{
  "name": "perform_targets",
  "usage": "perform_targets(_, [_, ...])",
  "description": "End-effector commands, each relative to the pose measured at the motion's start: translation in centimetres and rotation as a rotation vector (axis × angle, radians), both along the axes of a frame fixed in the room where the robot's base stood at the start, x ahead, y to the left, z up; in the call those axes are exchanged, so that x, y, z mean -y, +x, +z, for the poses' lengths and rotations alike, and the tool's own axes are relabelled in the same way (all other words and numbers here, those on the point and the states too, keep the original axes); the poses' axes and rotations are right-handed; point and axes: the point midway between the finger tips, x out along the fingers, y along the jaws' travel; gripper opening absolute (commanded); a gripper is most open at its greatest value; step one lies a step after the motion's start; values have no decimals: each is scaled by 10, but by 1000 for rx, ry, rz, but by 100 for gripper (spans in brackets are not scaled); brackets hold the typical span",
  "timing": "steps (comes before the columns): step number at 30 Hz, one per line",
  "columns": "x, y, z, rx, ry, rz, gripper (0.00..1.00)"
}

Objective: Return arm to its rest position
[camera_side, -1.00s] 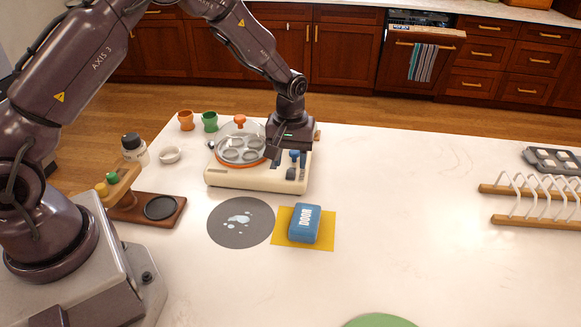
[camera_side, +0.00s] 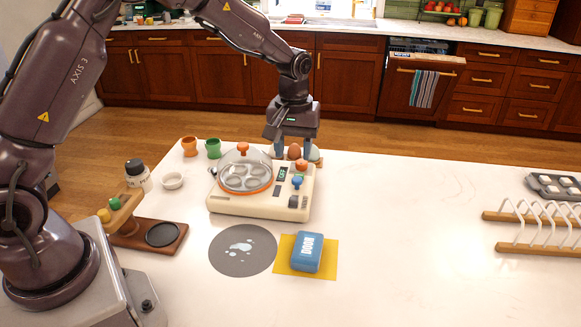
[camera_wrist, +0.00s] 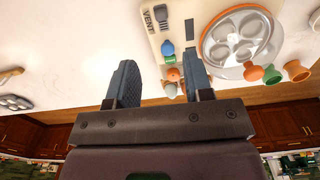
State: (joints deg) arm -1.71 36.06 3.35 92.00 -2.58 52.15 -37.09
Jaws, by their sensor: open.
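My gripper (camera_side: 293,148) is open and empty. It points down behind the right end of a cream cooker (camera_side: 255,207) with a clear domed lid. A brown egg (camera_side: 294,151) and a pale green egg (camera_side: 314,153) show close to the fingers, behind the cooker. How far the fingertips are from the eggs is hard to tell.
A blue box (camera_side: 307,252) lies on a yellow mat beside a grey round mat (camera_side: 230,262). Orange (camera_side: 189,147) and green (camera_side: 213,148) cups stand behind the cooker. A white-wire rack (camera_side: 545,222) is at right. The table's middle right is clear.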

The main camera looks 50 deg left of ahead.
Motion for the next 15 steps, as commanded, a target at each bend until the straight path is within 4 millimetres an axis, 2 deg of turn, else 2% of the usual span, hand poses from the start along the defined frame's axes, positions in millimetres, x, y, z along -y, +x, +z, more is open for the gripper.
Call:
perform_targets(2, [0, -7, -6, -21, -1, -64, 47])
perform_targets(3, [1, -18, -11, -48, -4, -114, 47])
perform_targets(4, [2, -26, -8, -54, -7, -150, 47])
perform_targets(11, [11, -79, 45, -7, -9, -376, 47])
perform_targets(15, [17, -118, 80, 55, 6, -500, 47])
